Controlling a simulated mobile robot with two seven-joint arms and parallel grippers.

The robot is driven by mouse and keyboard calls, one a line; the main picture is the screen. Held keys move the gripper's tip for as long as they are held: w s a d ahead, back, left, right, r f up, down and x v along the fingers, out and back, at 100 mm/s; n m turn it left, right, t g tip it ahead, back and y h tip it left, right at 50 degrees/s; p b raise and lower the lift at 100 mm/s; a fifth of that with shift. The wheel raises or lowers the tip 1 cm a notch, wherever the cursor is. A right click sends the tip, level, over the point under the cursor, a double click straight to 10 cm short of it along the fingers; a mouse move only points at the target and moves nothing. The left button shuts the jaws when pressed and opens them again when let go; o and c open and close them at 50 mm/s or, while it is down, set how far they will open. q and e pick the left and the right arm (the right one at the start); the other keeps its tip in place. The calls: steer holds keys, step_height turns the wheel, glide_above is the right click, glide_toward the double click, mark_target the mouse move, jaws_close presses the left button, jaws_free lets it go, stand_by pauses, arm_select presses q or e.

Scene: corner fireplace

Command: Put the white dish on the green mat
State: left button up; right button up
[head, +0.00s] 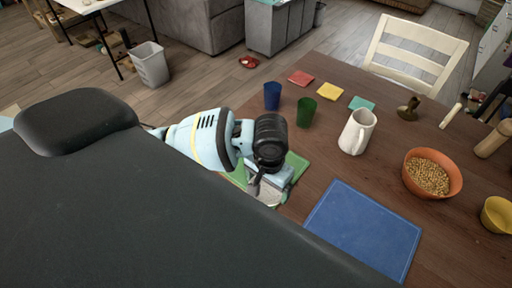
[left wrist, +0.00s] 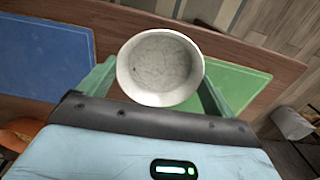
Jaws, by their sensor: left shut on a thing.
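The white dish (left wrist: 160,67) is round and shows from above in the left wrist view, between the two fingers of my left gripper (left wrist: 158,82). The gripper is shut on it. In the head view my left gripper (head: 270,186) points down over the near part of the green mat (head: 298,165) and hides most of the dish. The green mat also shows in the left wrist view (left wrist: 240,84), right of the dish and partly behind a finger. I cannot tell whether the dish touches the mat. My right gripper is not in view.
A blue mat (head: 362,232) lies right of the green mat. Blue (head: 272,96) and green (head: 306,112) cups stand behind it.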

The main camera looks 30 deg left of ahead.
arm_select(q)
steer(key=shift+s+f, duration=0.1)
steer(key=shift+f, duration=0.65)
steer(key=w+a, duration=0.2)
steer(key=w, duration=0.2)
steer(key=w+a+f+b, duration=0.1)
steer(key=w+a, duration=0.1)
steer(key=w, duration=0.2)
steer(key=w+a, duration=0.2)
steer(key=w, duration=0.2)
steer(key=shift+a+f+b, duration=0.25)
steer(key=shift+a+b, duration=0.05)
steer(key=shift+b, duration=0.1)
steer(key=shift+w+a, duration=0.4)
steer(key=shift+w, duration=0.45)
steer(key=shift+w+a+f+b, duration=0.15)
steer(key=shift+f+b, duration=0.15)
steer(key=shift+f, duration=1.4)
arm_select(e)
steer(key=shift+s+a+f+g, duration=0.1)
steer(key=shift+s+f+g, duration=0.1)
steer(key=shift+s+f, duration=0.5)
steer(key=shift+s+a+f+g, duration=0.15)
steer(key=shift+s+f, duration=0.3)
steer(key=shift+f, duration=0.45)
arm_select(q)
steer(key=shift+f, duration=0.15)
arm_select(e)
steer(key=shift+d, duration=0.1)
